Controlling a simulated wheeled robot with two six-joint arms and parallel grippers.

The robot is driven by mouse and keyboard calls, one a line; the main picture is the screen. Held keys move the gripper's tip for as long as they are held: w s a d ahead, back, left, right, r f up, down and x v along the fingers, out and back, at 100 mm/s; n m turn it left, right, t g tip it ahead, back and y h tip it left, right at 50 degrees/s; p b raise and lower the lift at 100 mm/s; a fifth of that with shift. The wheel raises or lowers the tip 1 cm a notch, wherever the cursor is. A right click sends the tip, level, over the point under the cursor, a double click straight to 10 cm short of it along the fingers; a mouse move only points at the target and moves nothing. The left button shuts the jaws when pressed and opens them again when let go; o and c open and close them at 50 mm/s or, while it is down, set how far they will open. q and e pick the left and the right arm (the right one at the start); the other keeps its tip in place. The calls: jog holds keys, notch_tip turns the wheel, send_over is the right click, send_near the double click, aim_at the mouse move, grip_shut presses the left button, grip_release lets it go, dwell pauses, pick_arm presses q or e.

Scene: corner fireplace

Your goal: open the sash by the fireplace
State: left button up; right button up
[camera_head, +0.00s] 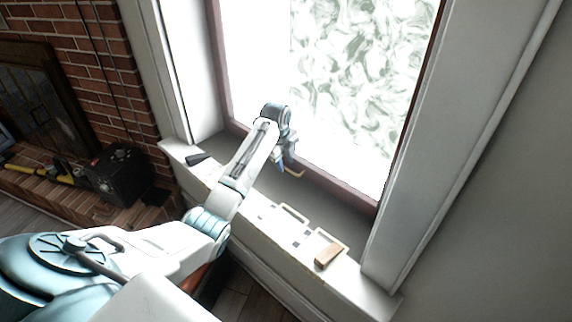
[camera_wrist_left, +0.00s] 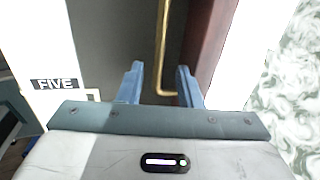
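The sash (camera_head: 345,188) is a dark reddish frame around bright glass with a swirling pattern, in the upper middle of the head view. Its frame (camera_wrist_left: 211,50) also shows at the right of the left wrist view. A thin brass handle (camera_wrist_left: 162,45) runs down beside that frame and bends at its lower end. My left gripper (camera_head: 291,165) is at the bottom rail of the sash. In the left wrist view its two blue fingers (camera_wrist_left: 159,84) are apart, with the brass handle's end between them. I cannot tell whether they touch it. My right gripper is not in view.
The white sill (camera_head: 255,212) holds a wooden block (camera_head: 328,255) and a dark object (camera_head: 196,158). A brick fireplace (camera_head: 100,80) and a black box (camera_head: 120,175) are at left.

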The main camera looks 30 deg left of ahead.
pick_arm(q)
jog(key=shift+w+f, duration=0.15)
jog(key=shift+f, duration=1)
grip_shut()
jog(key=shift+r, duration=0.1)
jog(key=shift+r, duration=0.1)
